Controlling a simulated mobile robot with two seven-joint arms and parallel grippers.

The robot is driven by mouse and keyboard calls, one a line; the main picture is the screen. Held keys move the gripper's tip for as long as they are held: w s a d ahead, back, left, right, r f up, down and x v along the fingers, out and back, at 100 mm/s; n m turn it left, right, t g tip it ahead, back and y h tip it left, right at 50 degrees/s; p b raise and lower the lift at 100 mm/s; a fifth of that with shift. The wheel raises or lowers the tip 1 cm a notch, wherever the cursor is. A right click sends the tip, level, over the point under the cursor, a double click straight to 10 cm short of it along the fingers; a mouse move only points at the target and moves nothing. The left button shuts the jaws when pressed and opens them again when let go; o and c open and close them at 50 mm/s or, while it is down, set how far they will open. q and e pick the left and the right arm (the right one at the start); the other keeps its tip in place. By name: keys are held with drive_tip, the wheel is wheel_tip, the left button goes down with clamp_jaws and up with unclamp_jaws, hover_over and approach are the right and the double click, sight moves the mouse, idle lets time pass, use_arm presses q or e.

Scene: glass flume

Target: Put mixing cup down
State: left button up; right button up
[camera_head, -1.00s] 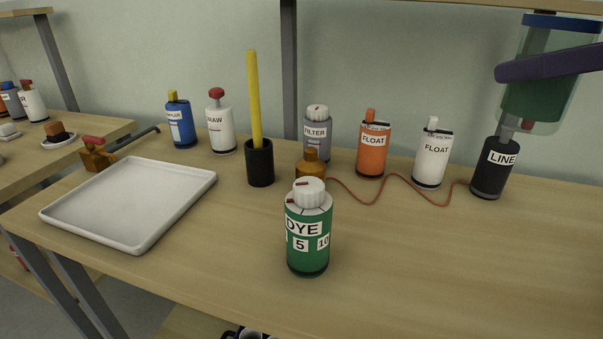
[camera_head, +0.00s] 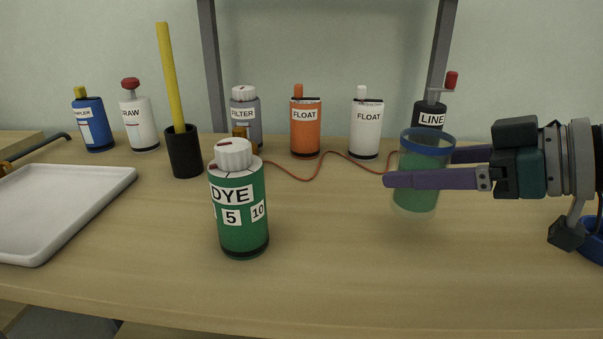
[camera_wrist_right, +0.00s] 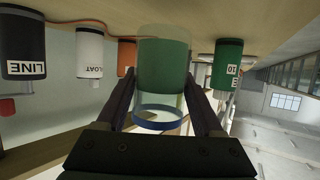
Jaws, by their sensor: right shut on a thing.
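The mixing cup (camera_head: 417,200) is clear with a blue rim and green contents. My right gripper (camera_head: 422,170) comes in from the right and is shut on the cup, one purple finger across its front and the other behind it. The cup is upright over the right part of the table (camera_head: 330,270); I cannot tell whether its base touches the wood. In the right wrist view the cup (camera_wrist_right: 163,62) shows upside down between the two fingers (camera_wrist_right: 160,90). My left gripper is not in view.
A green DYE bottle (camera_head: 240,215) stands left of the cup. Behind are a black LINE bottle (camera_head: 430,112), white FLOAT (camera_head: 367,130), orange FLOAT (camera_head: 305,130) and a red cord (camera_head: 290,177). A white tray (camera_head: 110,185) lies left. The table's front middle is clear.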

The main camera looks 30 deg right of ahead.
sight(439, 193)
drive_tip(key=shift+f+b, duration=0.45)
drive_tip(key=shift+f, duration=1.15)
drive_tip(key=shift+f, duration=0.2)
drive_tip(key=o, duration=1.5)
drive_tip(key=shift+r, duration=0.15)
